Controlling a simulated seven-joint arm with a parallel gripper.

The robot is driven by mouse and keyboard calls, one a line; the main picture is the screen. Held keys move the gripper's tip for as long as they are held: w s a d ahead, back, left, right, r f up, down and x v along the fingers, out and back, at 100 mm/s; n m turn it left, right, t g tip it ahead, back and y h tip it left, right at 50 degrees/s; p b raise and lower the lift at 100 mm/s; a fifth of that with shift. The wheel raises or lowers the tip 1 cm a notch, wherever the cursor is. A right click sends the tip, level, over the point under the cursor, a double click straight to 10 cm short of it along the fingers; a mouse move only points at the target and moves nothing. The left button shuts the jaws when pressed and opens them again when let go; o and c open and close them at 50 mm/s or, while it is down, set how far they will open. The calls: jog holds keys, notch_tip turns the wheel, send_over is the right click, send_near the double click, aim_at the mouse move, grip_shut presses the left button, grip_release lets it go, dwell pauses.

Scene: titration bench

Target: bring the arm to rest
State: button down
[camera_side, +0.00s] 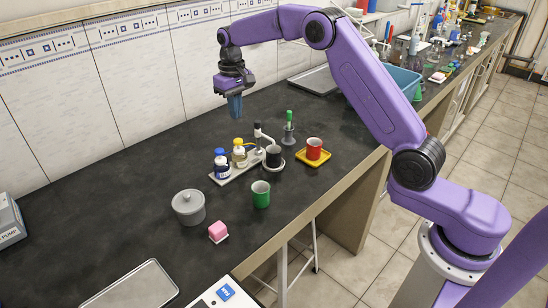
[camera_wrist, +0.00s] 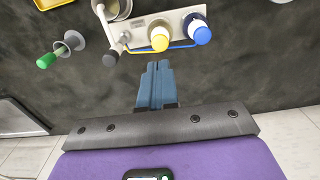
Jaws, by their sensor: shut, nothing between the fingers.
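My gripper (camera_side: 235,106) hangs pointing down above the black bench (camera_side: 110,180), to the upper left of the small rack in the side view. Its blue fingers are together and empty, and they also show at the middle of the wrist view (camera_wrist: 156,85). No object touches the fingers in either view. My arm reaches in from the right, with its upper links raised above the bench.
The rack holds a blue-capped bottle (camera_side: 221,164) and a yellow-capped bottle (camera_side: 239,153). Left of the rack is bare.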

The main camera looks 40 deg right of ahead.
jog(key=s+a+r+n, duration=0.3)
jog(key=s+a, duration=0.2)
jog(key=s, duration=0.5)
jog(key=s+a+r+n, duration=0.2)
jog(key=s+a+n, duration=0.15)
jog(key=s, duration=0.75)
jog(key=s+d+f+n, duration=0.1)
jog(key=s+d+n, duration=0.2)
jog(key=s, duration=0.9)
jog(key=s+d+f+n, duration=0.2)
jog(key=s+d+n, duration=0.1)
jog(key=s, duration=0.9)
jog(key=shift+s+d, duration=0.3)
jog(key=shift+d, duration=0.55)
